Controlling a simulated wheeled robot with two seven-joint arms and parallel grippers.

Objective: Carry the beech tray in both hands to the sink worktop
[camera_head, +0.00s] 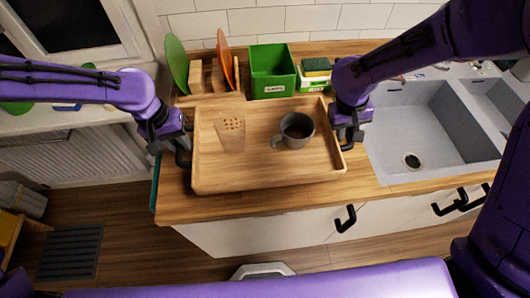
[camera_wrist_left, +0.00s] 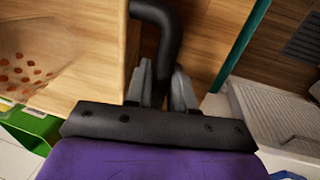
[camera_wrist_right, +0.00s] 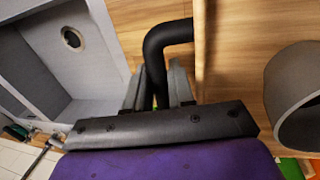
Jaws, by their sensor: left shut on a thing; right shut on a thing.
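The beech tray (camera_head: 262,172) is over the wooden worktop left of the sink, its near edge close to the worktop's front edge. I cannot tell whether it rests on the worktop or hangs just above. On it are a grey mug (camera_head: 297,130) with dark contents and a clear glass or bag with reddish pieces (camera_head: 231,128). My left gripper (camera_head: 180,143) is shut on the tray's left black handle (camera_wrist_left: 166,40). My right gripper (camera_head: 347,133) is shut on the right black handle (camera_wrist_right: 162,42).
The sink worktop (camera_head: 377,187) holds a grey sink basin (camera_head: 412,125) right of the tray. Behind the tray stand a green box (camera_head: 271,70), a sponge on a green and white box (camera_head: 316,68), and a rack with green and orange boards (camera_head: 176,63). Cabinet handles (camera_head: 345,218) stick out in front.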

